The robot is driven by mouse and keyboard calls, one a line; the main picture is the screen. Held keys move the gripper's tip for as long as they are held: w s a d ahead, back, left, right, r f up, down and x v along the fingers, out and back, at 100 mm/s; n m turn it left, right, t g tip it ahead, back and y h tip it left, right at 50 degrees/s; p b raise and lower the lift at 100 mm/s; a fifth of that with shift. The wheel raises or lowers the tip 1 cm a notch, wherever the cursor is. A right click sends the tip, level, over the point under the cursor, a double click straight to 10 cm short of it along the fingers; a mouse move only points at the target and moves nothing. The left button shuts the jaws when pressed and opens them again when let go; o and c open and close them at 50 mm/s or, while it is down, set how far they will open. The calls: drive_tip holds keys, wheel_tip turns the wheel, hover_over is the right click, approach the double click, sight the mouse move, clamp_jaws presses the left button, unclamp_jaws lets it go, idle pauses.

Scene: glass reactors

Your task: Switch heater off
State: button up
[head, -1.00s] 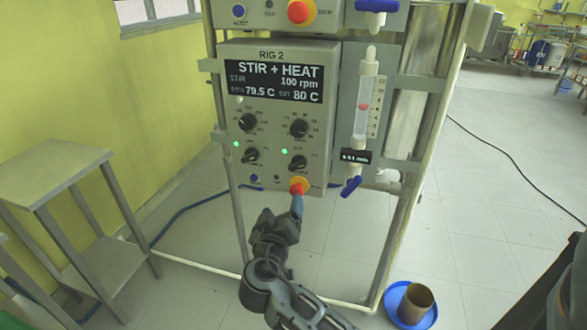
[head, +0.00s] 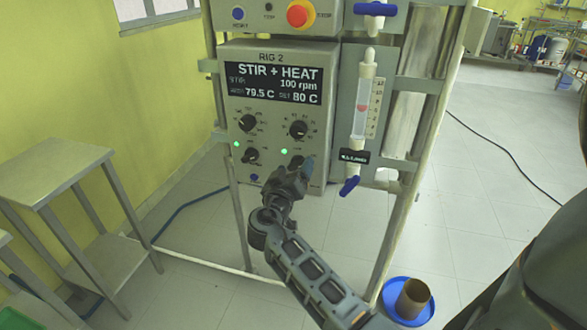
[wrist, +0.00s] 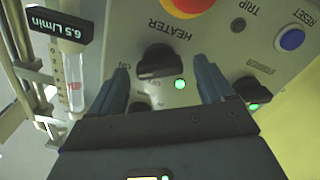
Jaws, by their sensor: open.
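The RIG 2 control box (head: 232,125) reads STIR + HEAT, 100 rpm, 79.5 C and set 80 C. The black heater knob (wrist: 158,62) sits under the HEATER label in the wrist view, with a lit green lamp (wrist: 180,84) beside it. My gripper (wrist: 161,68) is open, with one finger on each side of the knob; I cannot tell if they touch it. In the head view my gripper (head: 303,165) is at the lower right of the panel and partly hides this knob.
A red and yellow button (wrist: 190,5) is close to the heater knob, with a blue reset button (wrist: 291,39) farther right. The stirrer knob (head: 251,155) is left of my gripper. A flow meter (head: 363,105) with a blue valve handle (head: 349,186) is to the right.

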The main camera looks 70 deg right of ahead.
drive_tip(key=c, duration=1)
drive_tip(key=shift+c, duration=0.2)
drive_tip(key=shift+n, duration=0.3)
drive_tip(key=n, duration=0.5)
drive_tip(key=shift+w, duration=0.1)
drive_tip(key=n+p, duration=0.1)
drive_tip(key=n, duration=0.5)
drive_tip(key=shift+f, duration=0.15)
drive_tip(key=shift+n, duration=0.4)
drive_tip(key=o, duration=1)
